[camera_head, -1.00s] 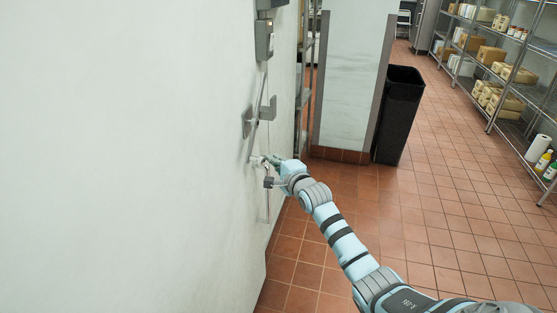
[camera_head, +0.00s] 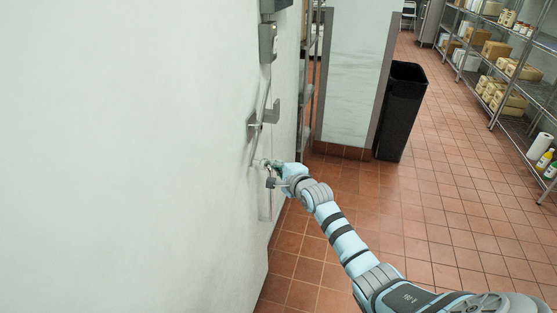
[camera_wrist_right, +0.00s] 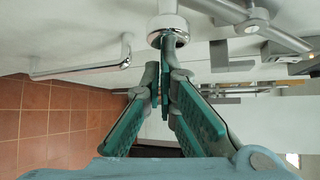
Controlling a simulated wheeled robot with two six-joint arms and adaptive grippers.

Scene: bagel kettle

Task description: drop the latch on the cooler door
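The cooler door (camera_head: 120,150) fills the left of the head view. Its grey latch bracket (camera_head: 252,127) and slanted metal lever (camera_head: 262,104) sit near the door's right edge. My right gripper (camera_head: 262,164) is close to the door, just below the latch. In the right wrist view, the fingers (camera_wrist_right: 163,80) are close together with a narrow gap. A round chrome fitting (camera_wrist_right: 168,24) with a short stem is right at their tips. I cannot tell whether the fingers hold the stem. A metal bar (camera_wrist_right: 262,26) shows to its right. My left gripper is out of view.
A pull handle (camera_wrist_right: 80,70) stands out from the door beside the right fingers. A grey box (camera_head: 267,42) is mounted above the latch. A black bin (camera_head: 400,112) stands beyond. Stocked shelves (camera_head: 510,105) line the right; the tiled floor (camera_head: 440,215) between is clear.

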